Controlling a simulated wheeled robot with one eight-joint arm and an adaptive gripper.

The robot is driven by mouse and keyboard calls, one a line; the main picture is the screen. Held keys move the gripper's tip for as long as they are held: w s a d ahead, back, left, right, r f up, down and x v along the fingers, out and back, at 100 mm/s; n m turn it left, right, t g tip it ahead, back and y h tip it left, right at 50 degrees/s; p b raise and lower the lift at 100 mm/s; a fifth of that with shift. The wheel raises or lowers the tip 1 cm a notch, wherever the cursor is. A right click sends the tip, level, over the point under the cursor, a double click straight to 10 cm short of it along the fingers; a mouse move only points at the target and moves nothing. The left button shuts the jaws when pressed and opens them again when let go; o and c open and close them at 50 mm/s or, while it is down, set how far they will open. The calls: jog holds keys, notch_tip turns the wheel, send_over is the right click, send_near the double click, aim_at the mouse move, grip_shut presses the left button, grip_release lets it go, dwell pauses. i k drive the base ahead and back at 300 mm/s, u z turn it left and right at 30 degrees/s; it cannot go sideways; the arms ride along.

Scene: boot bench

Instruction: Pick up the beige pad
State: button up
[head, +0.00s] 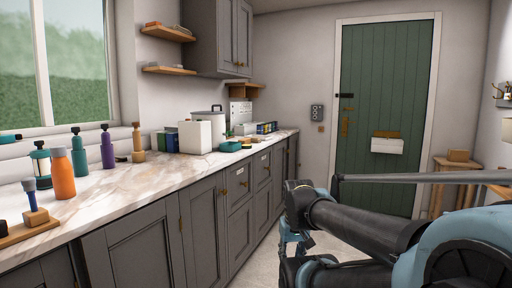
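I cannot pick out the beige pad with certainty in the head view. A small tan block (458,155) lies on the wooden side table at the right; it may or may not be the pad. Another tan block (36,217) sits on a wooden board at the near left, under a dark blue handle. My gripper (291,240) hangs low beside the cabinet fronts, right of the counter and well apart from both blocks. Its fingers are small and partly hidden by my arm, so its opening is unclear.
Grey cabinets stand below. A green door (385,95) closes the far wall. The wooden side table (440,180) stands right.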

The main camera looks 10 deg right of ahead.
aim_at(254, 140)
jog(key=z, duration=1)
jog(key=i, duration=2.25)
jog(key=u, duration=0.8)
jog(key=i, duration=0.8)
jog(key=u, duration=0.45)
